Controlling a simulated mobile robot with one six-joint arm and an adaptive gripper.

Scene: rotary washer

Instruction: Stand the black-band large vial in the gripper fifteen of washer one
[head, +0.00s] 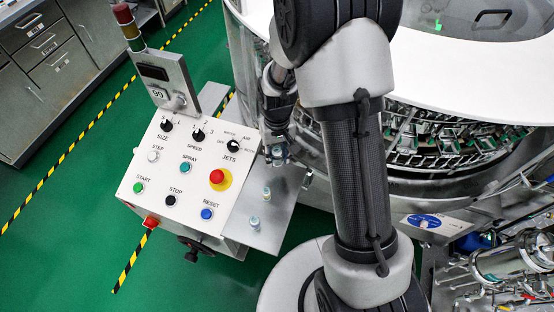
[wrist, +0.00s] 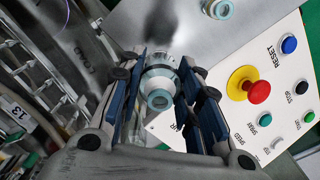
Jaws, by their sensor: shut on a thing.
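My gripper (wrist: 172,66) is shut on a glass vial (wrist: 160,88), seen nearly end-on between the blue finger pads. In the head view my gripper (head: 278,158) hangs over the far end of the steel shelf beside the control panel, and the held vial is too small there to tell apart. The rotary washer (head: 420,140) stands to the right, with many metal holders in its ring under a white cover. A plate with the number 13 (wrist: 15,113) shows at the left of the wrist view. I cannot see a number fifteen.
Two small vials (head: 266,193) stand on the steel shelf (head: 262,232); one (wrist: 218,9) shows in the wrist view. The control panel (head: 176,180) with knobs and a red stop button lies left of the shelf. A signal tower (head: 130,28) rises behind it.

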